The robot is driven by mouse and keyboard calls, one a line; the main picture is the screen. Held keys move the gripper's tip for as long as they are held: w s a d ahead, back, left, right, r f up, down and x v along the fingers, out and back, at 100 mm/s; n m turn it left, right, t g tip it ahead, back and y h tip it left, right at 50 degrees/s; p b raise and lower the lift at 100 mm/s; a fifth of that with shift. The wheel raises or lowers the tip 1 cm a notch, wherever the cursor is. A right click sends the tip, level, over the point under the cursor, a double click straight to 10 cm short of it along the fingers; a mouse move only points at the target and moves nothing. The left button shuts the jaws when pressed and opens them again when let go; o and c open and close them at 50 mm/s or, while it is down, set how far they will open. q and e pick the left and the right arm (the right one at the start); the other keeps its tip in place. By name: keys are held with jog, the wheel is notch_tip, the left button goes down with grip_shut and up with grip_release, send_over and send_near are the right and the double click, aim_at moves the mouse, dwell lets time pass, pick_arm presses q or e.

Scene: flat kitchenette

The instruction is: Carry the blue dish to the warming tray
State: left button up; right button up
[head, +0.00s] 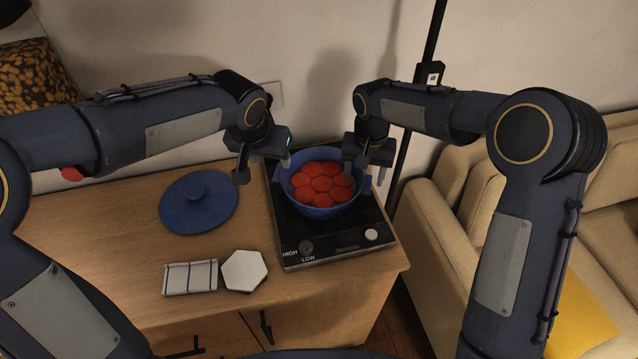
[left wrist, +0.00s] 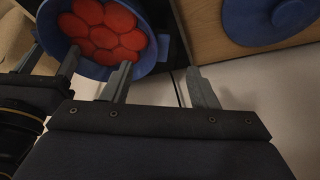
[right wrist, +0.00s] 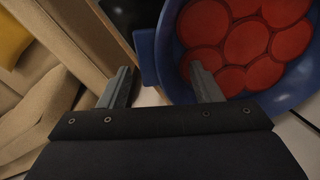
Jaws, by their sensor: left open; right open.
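The blue dish (head: 320,212), filled with several round red pieces, sits upright on the black warming tray (head: 295,240), towards its back. The tray has a HIGH/LOW knob at the front. My left gripper (head: 264,165) is open and empty at the dish's left side; the left wrist view shows a dish handle (left wrist: 163,47) ahead of the gap between its fingers. My right gripper (head: 365,172) is open at the right side; in the right wrist view the other handle (right wrist: 147,60) lies in line with the gap between its fingers. Contact with either handle is unclear.
A blue lid (head: 198,210) lies on the wooden counter (head: 110,225) left of the tray. A striped cloth (head: 190,278) and a white hexagonal trivet (head: 244,271) lie in front. A black pole (head: 405,160) and a beige sofa (head: 440,225) stand to the right.

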jog(key=shift+r, duration=0.3)
pick_arm(q)
jog(key=shift+v, duration=0.9)
pick_arm(e)
notch_tip(320, 180, up, 11)
jog(key=shift+r, duration=0.2)
